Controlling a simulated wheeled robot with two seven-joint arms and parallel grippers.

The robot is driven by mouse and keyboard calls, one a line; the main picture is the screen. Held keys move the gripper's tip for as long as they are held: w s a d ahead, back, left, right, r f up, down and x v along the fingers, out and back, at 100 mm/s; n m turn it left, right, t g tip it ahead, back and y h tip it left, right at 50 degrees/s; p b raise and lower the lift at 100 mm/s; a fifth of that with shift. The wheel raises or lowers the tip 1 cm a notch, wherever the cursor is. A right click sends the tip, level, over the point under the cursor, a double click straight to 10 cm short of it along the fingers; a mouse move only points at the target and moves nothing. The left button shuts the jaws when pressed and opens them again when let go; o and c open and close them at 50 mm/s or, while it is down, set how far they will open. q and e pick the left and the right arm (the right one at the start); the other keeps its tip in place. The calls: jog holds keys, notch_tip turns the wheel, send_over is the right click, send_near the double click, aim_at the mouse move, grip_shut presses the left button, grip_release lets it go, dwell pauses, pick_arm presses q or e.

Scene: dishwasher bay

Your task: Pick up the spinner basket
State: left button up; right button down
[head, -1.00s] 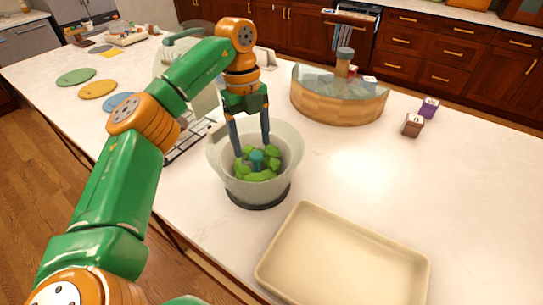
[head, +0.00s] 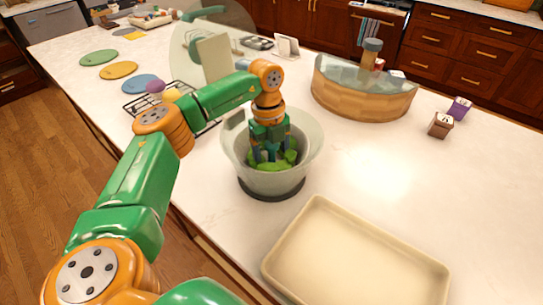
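The spinner basket (head: 255,160) holds green leaves and sits low inside a translucent grey bowl (head: 310,140) on a dark round base. A teal post stands in the basket's middle, now mostly hidden by my gripper. My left gripper (head: 270,158) points straight down inside the bowl. Its fingers are apart, one on each side of the post, with tips down at the leaves; any contact is too small to tell. My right gripper is out of view.
An empty cream tray (head: 350,258) lies in front, right of the bowl. A wooden curved counter piece with glass (head: 365,95) and two small boxes (head: 440,125) stand behind right. A wire rack (head: 150,104) and a clear round lid (head: 190,45) are behind left.

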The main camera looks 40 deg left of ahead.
pick_arm(q)
grip_shut()
